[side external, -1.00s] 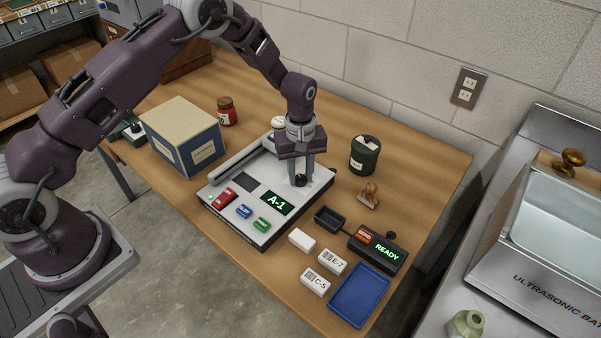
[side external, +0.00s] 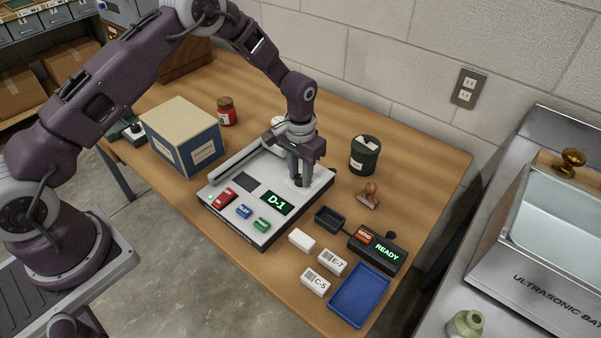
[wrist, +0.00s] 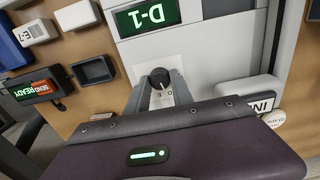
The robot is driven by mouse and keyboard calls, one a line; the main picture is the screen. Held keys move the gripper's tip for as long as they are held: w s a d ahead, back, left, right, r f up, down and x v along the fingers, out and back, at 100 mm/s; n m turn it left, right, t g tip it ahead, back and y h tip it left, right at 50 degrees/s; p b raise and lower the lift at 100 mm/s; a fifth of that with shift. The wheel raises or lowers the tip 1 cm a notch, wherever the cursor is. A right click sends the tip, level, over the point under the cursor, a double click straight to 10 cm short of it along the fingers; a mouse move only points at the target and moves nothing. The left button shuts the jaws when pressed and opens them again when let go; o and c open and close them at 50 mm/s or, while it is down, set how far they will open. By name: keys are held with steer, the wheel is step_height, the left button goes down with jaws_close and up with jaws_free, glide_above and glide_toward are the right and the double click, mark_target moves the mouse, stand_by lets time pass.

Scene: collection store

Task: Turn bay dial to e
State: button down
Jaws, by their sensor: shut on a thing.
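The bay dial (wrist: 159,77) is a small dark knob on a white plate of the grey console (side external: 252,232), in the upper middle of the wrist view. My gripper (side external: 300,180) points down over the console's back right part in the side view, and its fingers (wrist: 161,92) are shut on the dial. In the side view the fingers mostly hide the dial. The console's display (side external: 277,202) reads "D-1" in green, and the same reading shows in the wrist view (wrist: 147,16). The letters around the dial are mostly hidden or too small to read.
Red, blue and green buttons (side external: 244,211) sit on the console's front left. White labelled boxes (side external: 331,262), a blue tray (side external: 359,295), a black tray (side external: 328,219) and a READY unit (side external: 387,250) lie to the right. A dark green canister (side external: 364,155) and wooden stamp (side external: 369,196) stand behind.

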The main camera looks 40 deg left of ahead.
mark_target(300, 178)
steer(key=m, duration=0.5)
steer(key=shift+m, duration=0.4)
stand_by(0.4)
steer(key=c, duration=1.1)
jaws_free()
steer(key=shift+r, duration=0.1)
step_height(300, 178, up, 7)
steer(key=shift+f, duration=0.1)
